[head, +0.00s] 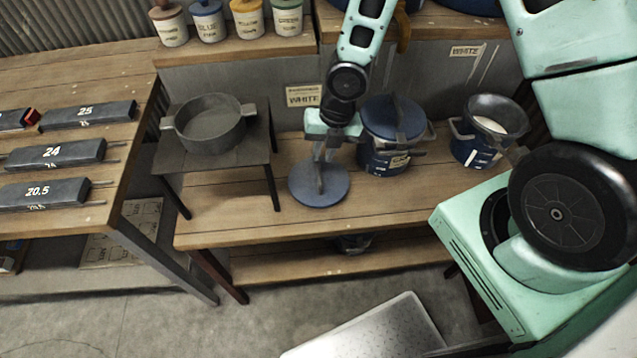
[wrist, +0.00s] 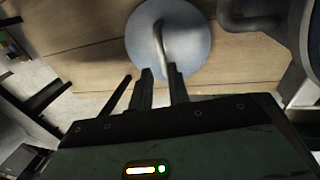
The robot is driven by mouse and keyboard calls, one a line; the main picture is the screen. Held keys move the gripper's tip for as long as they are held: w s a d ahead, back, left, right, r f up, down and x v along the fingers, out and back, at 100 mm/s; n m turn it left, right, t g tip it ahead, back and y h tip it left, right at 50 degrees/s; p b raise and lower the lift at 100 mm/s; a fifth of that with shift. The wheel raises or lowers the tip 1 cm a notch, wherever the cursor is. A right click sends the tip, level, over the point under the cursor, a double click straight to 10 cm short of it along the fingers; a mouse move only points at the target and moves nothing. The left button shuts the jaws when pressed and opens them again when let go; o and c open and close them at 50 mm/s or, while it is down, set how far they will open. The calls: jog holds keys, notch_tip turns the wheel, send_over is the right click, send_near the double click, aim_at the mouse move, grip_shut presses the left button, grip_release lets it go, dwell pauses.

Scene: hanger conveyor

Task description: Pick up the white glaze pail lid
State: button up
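A round blue-grey lid (head: 318,190) with a raised bar handle lies flat on the wooden bench, left of the pails. It fills the upper middle of the wrist view (wrist: 195,50). It is the loose lid that I take for the white glaze pail lid; no wording shows on it. My gripper (head: 321,160) is just above the lid, pointing down. In the wrist view its two fingers (wrist: 160,72) are apart, with the near end of the handle (wrist: 161,42) close to their tips. I cannot tell if they touch it.
A blue pail with its lid on (head: 378,160) stands right of my gripper. An open pail (head: 466,152) with white contents stands farther right. The bench front (head: 230,222) is clear.

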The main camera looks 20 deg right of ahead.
aim_at(319, 170)
jog(key=shift+w+a+f+p, duration=0.1)
jog(key=shift+a+f, duration=0.1)
jog(key=shift+f, duration=1.05)
jog(key=shift+w+a+f+p, duration=0.1)
jog(key=shift+a+f, duration=0.1)
jog(key=shift+f, duration=1.05)
jog(key=shift+a+f+p, duration=0.1)
jog(key=shift+a+f, duration=0.1)
jog(key=shift+f, duration=1.05)
grip_shut()
